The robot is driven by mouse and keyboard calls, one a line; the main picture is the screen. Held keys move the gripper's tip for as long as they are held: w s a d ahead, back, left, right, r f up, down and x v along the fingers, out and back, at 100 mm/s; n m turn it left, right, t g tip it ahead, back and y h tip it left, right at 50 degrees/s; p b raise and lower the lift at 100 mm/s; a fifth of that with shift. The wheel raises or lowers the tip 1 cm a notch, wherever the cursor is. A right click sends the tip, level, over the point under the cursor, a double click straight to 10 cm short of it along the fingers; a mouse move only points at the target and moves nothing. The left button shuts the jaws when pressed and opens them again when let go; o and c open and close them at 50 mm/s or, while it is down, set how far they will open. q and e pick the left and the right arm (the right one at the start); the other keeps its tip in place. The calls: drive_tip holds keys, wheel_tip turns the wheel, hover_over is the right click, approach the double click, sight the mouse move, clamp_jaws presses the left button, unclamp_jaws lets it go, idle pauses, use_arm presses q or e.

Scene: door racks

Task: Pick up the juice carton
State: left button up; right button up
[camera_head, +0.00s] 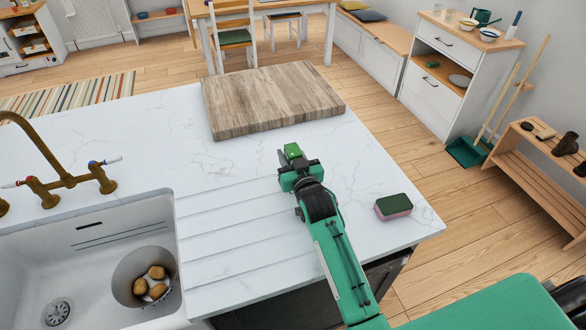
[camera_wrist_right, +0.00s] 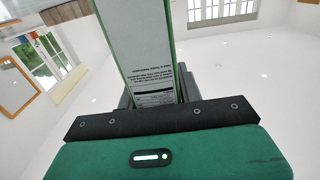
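The juice carton, with green edges, a white side and small upside-down print, fills the upper middle of the right wrist view (camera_wrist_right: 150,50). Only a small green part of the carton (camera_head: 292,150) shows in the head view, at the gripper's far end. My right gripper (camera_head: 290,166) is above the white worktop, between the cutting board and the front edge. Its dark fingers (camera_wrist_right: 155,95) sit on both sides of the carton, which is held between them. The fingertips are mostly hidden behind the carton. My left gripper is not in view.
A wooden board (camera_head: 270,97) lies beyond the gripper. A green and pink sponge (camera_head: 394,206) lies near the right edge of the worktop (camera_head: 235,215). The sink (camera_head: 90,235), with a brass tap (camera_head: 62,180) and a bowl (camera_head: 125,275) of potato-like items, is at left.

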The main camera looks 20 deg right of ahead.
drive_tip(key=c, duration=0.5)
drive_tip(key=shift+c, duration=0.2)
drive_tip(key=shift+r, duration=0.15)
